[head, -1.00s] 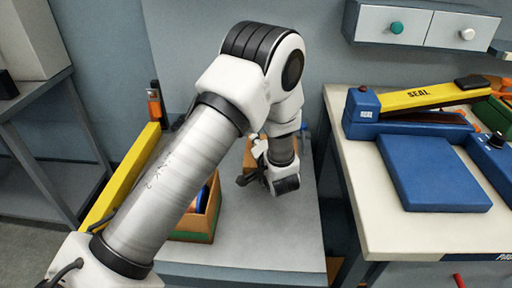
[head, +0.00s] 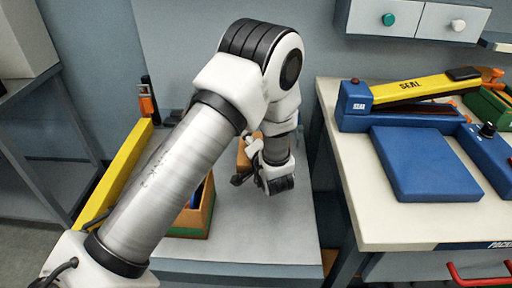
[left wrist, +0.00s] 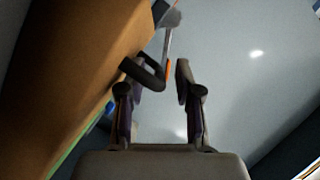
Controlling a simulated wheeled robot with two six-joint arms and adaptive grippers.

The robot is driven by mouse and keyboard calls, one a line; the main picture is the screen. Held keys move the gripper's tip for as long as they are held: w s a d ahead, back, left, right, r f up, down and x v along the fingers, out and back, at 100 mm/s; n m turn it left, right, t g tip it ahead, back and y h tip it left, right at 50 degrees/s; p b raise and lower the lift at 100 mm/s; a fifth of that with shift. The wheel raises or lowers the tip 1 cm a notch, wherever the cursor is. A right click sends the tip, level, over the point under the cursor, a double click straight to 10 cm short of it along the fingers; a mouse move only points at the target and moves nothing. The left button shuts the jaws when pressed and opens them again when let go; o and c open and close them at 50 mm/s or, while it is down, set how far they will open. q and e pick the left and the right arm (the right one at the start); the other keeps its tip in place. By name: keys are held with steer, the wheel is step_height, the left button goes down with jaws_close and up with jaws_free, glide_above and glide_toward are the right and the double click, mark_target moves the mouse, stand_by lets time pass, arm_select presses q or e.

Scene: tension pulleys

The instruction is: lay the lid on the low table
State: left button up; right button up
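My left gripper (head: 246,172) is low over the grey low table (head: 270,230) in the head view, partly hidden by its own arm. In the left wrist view its two fingers (left wrist: 157,80) stand apart. A black bent piece like a handle (left wrist: 150,76) shows between them, nearer the left finger; I cannot tell whether it touches. A large orange-brown panel (left wrist: 75,60) lies along the left of that view. I cannot tell whether it is the lid. A brown piece (head: 243,152) also shows behind the gripper in the head view. My right gripper is not in view.
A wooden box with a green base (head: 196,222) stands on the low table, mostly behind my arm. The table's front right is bare. A white-topped bench (head: 385,225) with a blue and yellow sealer (head: 425,165) stands to the right across a gap.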

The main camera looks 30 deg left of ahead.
arm_select(q)
steer(key=v, duration=0.7)
steer(key=shift+d+r+p, duration=0.1)
steer(key=shift+r+p, duration=0.1)
steer(key=shift+p, duration=0.2)
steer(key=p+v, duration=0.3)
steer(key=p, duration=0.3)
steer(key=shift+s+d+r+p, duration=0.15)
steer(key=shift+s+p, duration=0.15)
steer(key=shift+s, duration=0.1)
steer(key=shift+d, duration=0.1)
